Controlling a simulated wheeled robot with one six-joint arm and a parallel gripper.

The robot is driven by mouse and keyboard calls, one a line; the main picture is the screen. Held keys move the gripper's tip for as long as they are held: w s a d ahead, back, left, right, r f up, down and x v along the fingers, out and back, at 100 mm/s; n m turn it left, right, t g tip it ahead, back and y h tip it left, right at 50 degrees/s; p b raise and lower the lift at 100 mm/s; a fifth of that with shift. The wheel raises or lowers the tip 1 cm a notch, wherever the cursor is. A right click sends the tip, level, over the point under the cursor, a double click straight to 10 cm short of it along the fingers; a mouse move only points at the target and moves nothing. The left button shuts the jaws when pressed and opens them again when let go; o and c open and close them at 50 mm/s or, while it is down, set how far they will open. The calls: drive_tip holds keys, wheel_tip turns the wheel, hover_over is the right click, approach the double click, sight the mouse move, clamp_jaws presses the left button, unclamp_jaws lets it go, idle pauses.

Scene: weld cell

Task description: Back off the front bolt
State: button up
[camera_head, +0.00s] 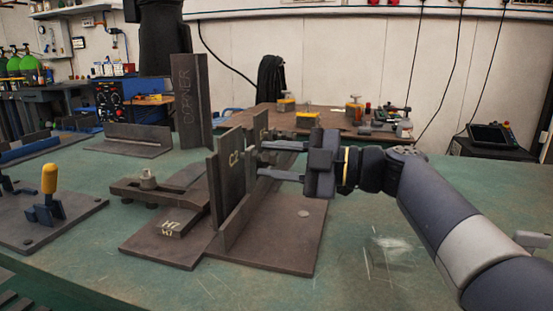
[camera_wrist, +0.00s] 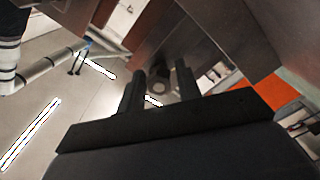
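My gripper (camera_head: 261,158) reaches in from the right, its two fingers level and spread, with a visible gap between them. The fingertips are close to the right side of the upright steel plates. In the wrist view, a round bolt-like end (camera_wrist: 160,86) shows between the spread fingers; I cannot tell whether they touch it. In the head view, no bolt shows clearly between the fingers; the plates and fingers may hide it. A clamp bar (camera_head: 165,186) with a round nut (camera_head: 147,179) on top lies left of the plates. I cannot tell which is the front bolt.
The fixture's base plate (camera_head: 290,255) lies on the green table (camera_head: 390,265). A tall angle piece (camera_head: 187,100) stands behind. A toggle clamp with a yellow handle (camera_head: 49,179) is at the left. The table's right front is clear apart from my arm.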

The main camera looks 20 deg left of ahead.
drive_tip(key=shift+o, duration=1.4)
drive_tip(key=shift+r, duration=0.1)
drive_tip(key=d+p, duration=0.1)
drive_tip(key=d, duration=0.6)
drive_tip(key=shift+w+d+p, duration=0.25)
drive_tip(key=shift+w+p, duration=0.05)
drive_tip(key=shift+w, duration=0.15)
drive_tip(key=shift+a, duration=0.1)
drive_tip(key=a, duration=0.2)
drive_tip(key=a+b, duration=0.1)
drive_tip(key=a, duration=0.2)
drive_tip(key=s+a, duration=0.1)
drive_tip(key=a, duration=0.1)
drive_tip(key=shift+a+b, duration=0.25)
drive_tip(key=shift+b, duration=0.1)
drive_tip(key=shift+d+m, duration=0.1)
drive_tip(key=shift+m, duration=0.2)
